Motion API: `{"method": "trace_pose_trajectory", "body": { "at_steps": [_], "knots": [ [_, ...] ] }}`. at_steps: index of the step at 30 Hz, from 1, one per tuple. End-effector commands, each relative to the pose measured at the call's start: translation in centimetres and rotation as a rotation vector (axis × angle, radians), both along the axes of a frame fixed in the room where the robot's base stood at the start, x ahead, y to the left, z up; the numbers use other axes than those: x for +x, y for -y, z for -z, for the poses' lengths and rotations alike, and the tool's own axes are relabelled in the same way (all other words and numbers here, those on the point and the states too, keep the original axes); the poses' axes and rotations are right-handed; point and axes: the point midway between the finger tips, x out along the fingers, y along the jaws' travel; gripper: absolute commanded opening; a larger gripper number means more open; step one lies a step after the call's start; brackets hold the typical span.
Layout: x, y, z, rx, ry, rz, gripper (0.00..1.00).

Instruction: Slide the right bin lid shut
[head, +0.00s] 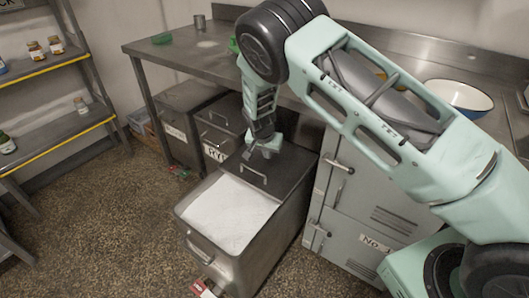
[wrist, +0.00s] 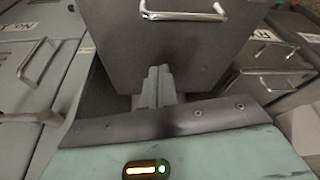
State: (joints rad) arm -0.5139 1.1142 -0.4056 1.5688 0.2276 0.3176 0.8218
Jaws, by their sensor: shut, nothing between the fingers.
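The right bin (head: 238,262) is a steel box on the floor, its front part open with white flour (head: 228,212) showing. Its dark grey lid (head: 290,168) covers the rear part and has a bar handle (head: 253,175) near its front edge. In the wrist view the lid (wrist: 190,55) fills the upper middle, with its handle (wrist: 183,14) at the top. My gripper (head: 262,152) is above the rear of the lid, behind the handle. Its fingers (wrist: 158,76) are shut and empty, pointing at the lid's near edge. I cannot tell whether they touch it.
Two other lidded bins (head: 218,128) (head: 178,120) stand to the left under the steel counter (head: 190,62). A grey cabinet (head: 365,200) with handles stands close on the right. A shelf rack (head: 55,125) with jars is at far left.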

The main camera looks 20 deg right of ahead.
Motion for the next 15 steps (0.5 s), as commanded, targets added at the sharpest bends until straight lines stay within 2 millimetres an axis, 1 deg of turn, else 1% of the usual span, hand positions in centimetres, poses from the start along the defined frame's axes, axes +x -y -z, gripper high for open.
{"method": "trace_pose_trajectory", "body": {
  "at_steps": [1,8,12,15],
  "knots": [
    [0.2,0.4,1.2,-0.002,-0.003,0.001,0.00],
    [1.4,1.3,5.5,0.000,-0.003,0.001,0.00],
    [-0.2,-0.2,5.4,0.000,-0.002,-0.004,0.00],
    [-1.0,-0.8,5.5,0.000,-0.001,-0.003,0.00]
  ]
}}
